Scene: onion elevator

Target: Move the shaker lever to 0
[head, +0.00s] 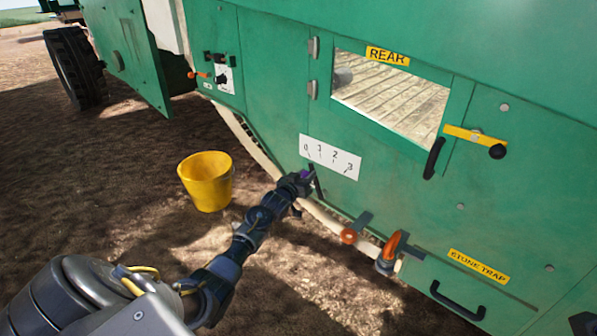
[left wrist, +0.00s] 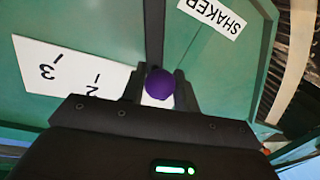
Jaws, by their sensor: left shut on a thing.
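The shaker lever (left wrist: 155,35) is a dark bar with a purple knob (left wrist: 160,83), low on the green machine's side. My left gripper (head: 305,180) is shut on the knob, with a finger on either side of it in the left wrist view. A white scale plate (head: 330,157) marked 0 to 3 sits just above the lever in the head view. The lever's upper end is near the plate's left part, by 0 and 1; its exact mark is hard to tell. In the left wrist view, 3 and 2 show upside down and the gripper hides the rest.
A SHAKER label (left wrist: 212,15) is beside the lever. A yellow bucket (head: 207,182) stands on the dirt left of my left arm. Orange valve handles (head: 390,248) and a STONE TRAP label (head: 478,266) are lower right. A REAR window (head: 390,95) is above.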

